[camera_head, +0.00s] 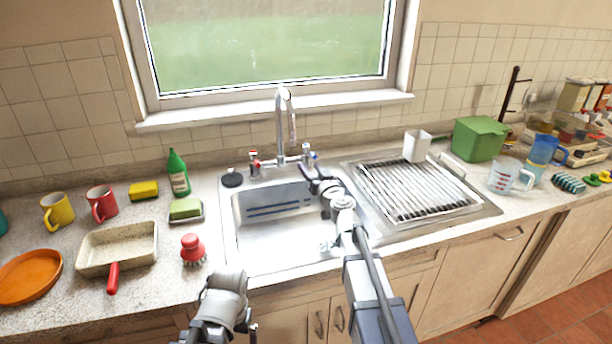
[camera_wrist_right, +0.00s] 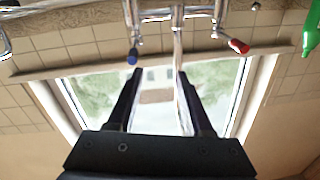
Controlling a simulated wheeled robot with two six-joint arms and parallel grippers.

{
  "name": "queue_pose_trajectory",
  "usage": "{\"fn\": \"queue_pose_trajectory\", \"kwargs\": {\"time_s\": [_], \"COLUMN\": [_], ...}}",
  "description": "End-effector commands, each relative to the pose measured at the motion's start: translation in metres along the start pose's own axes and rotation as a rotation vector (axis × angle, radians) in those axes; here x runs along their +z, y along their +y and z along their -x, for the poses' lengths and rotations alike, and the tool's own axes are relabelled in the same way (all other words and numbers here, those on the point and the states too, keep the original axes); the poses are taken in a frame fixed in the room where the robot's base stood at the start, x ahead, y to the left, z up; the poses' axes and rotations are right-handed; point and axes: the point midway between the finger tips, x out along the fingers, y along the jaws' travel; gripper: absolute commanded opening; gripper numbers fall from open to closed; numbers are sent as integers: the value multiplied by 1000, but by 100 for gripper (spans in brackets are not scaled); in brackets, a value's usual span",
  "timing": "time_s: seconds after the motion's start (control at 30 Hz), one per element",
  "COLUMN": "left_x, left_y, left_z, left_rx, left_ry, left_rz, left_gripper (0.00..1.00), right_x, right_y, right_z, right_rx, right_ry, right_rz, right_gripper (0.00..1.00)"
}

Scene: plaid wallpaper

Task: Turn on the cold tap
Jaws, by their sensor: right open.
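The sink's tap (camera_head: 283,130) stands behind the steel basin. Its blue-marked cold handle (camera_head: 309,157) is on the right, and the red-marked hot handle (camera_head: 254,165) is on the left. My right gripper (camera_head: 312,174) is open and empty over the back right of the basin, close to the cold handle. In the upside-down right wrist view, the blue handle (camera_wrist_right: 132,57) appears just beyond the left fingertip; contact cannot be told. The spout passes between the fingers there, and the red handle (camera_wrist_right: 239,47) is off to the right.
A black plug (camera_head: 232,180) lies left of the tap. A green bottle (camera_head: 178,172), sponge and red brush (camera_head: 192,249) stand left of the basin. A drying rack (camera_head: 415,190) with a white cup (camera_head: 417,146) is on the right. The window sill is behind.

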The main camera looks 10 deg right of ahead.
Motion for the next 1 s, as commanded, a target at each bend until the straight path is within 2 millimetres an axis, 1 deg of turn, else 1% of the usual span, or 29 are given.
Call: {"fn": "queue_pose_trajectory", "kwargs": {"time_s": [0.03,0.1,0.2,0.37,0.53,0.67,0.9,1.0], "left_x": [-1,-1,-1,-1,-1,-1,-1,-1], "left_y": [1,1,1,1,1,1,1,1], "left_z": [-12,-15,-16,-14,-14,-14,-14,-14], "left_rx": [0,0,0,0,0,0,0,0], "left_ry": [0,0,0,0,0,0,0,0], "left_rz": [0,0,0,0,0,0,0,0], "left_gripper": [100,100,100,100,100,100,100,100], "right_x": [6,4,2,0,0,-1,-3,-3], "right_y": [19,35,45,46,47,48,52,53], "right_z": [-3,-3,-2,-3,-14,-31,-68,-78], "right_rx": [42,84,111,113,112,111,110,110], "right_ry": [20,38,49,50,49,49,49,49], "right_rz": [-7,-12,-16,-16,-16,-16,-16,-16], "right_gripper": [51,51,51,51,51,51,51,51]}}
